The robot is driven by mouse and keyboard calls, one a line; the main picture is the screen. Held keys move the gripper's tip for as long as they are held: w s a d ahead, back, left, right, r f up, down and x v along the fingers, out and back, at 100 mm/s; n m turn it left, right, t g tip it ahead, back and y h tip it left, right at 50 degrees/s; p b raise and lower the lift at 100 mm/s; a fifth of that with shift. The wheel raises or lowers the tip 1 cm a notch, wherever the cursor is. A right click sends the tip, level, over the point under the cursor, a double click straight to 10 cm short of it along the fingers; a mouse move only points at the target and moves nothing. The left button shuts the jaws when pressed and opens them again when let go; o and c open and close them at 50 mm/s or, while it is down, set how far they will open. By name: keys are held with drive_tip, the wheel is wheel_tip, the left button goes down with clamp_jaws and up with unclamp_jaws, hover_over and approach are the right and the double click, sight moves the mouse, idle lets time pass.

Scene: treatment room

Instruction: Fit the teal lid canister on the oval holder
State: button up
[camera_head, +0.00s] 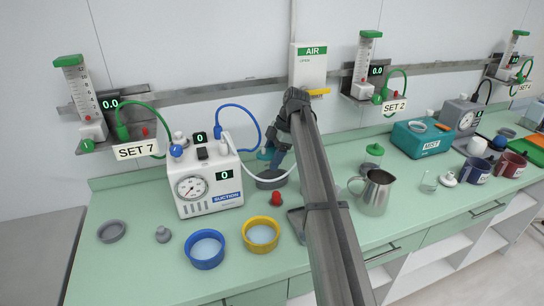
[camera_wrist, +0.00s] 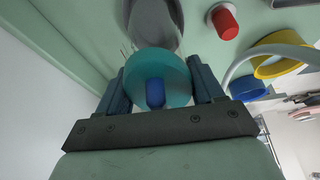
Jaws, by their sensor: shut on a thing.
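My gripper (camera_head: 277,156) is shut on the teal lid canister (camera_head: 264,154), partly hidden by my arm in the head view. In the wrist view the round teal lid (camera_wrist: 143,68), with a blue knob (camera_wrist: 155,92), sits between the two fingers of my gripper (camera_wrist: 161,88). A dark grey oval holder (camera_head: 268,183) is on the counter just below the canister in the head view. A grey oval shape, which looks like this holder (camera_wrist: 155,22), shows beyond the lid in the wrist view. I cannot tell whether canister and holder touch.
The white suction unit (camera_head: 207,185) stands left of the holder, its pale tube looping near my gripper. A red-topped piece (camera_head: 275,199), yellow-rimmed bowl (camera_head: 262,234) and blue-rimmed bowl (camera_head: 205,249) are in front. A metal jug (camera_head: 376,193) and green-lidded jar (camera_head: 373,156) stand right of my arm.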

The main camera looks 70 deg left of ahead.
idle(0.3)
drive_tip(key=o, duration=1.3)
drive_tip(key=shift+r, duration=3.45)
drive_tip(key=shift+d, duration=0.1)
